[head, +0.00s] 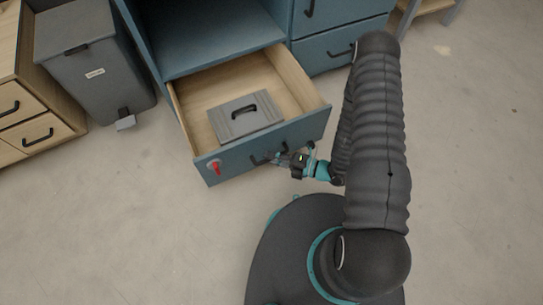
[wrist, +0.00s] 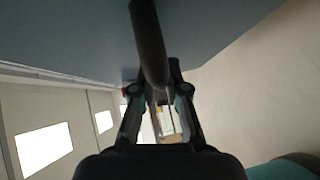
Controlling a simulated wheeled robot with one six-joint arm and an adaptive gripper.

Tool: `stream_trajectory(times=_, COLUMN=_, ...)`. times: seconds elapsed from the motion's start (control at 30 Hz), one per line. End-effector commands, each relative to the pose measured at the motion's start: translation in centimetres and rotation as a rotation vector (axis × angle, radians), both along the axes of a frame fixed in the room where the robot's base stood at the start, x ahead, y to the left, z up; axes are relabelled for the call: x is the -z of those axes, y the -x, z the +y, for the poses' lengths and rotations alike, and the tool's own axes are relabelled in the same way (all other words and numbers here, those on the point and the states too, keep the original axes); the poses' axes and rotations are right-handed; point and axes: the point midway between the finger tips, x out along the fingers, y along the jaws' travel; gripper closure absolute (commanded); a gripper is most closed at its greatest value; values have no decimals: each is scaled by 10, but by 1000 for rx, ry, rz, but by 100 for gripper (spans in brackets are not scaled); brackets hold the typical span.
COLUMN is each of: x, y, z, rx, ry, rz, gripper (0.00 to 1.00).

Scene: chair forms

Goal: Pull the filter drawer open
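The blue-fronted drawer (head: 235,153) with pale wooden sides stands well out of the blue cabinet, and its inside shows. A grey box with a black handle (head: 245,116) lies in it. The drawer's dark bar handle (head: 258,159) is on the front, partly hidden by my gripper (head: 277,158). In the wrist view the dark handle bar (wrist: 149,42) runs between the two fingers of my gripper (wrist: 158,78), which close in on it from both sides. The blue drawer front (wrist: 215,30) fills the top of that view.
A red marker (head: 216,168) is on the drawer front's left end. A grey bin with a pedal (head: 90,75) and a wooden drawer unit (head: 35,130) stand at left. More blue drawers (head: 340,45) are at right. The floor in front is clear at left.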

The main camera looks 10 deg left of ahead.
Motion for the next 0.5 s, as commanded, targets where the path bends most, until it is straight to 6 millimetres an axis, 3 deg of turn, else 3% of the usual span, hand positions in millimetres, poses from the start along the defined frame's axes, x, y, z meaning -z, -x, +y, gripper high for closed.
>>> stream_trajectory(times=0.03, x=0, y=-1, z=0, rx=2, ry=0, rz=-1, gripper=74)
stream_trajectory(times=0.1, x=0, y=-1, z=0, rx=2, ry=1, rz=-1, gripper=61)
stream_trajectory(times=0.5, x=-1, y=0, z=-4, rx=2, ry=0, rz=0, gripper=61)
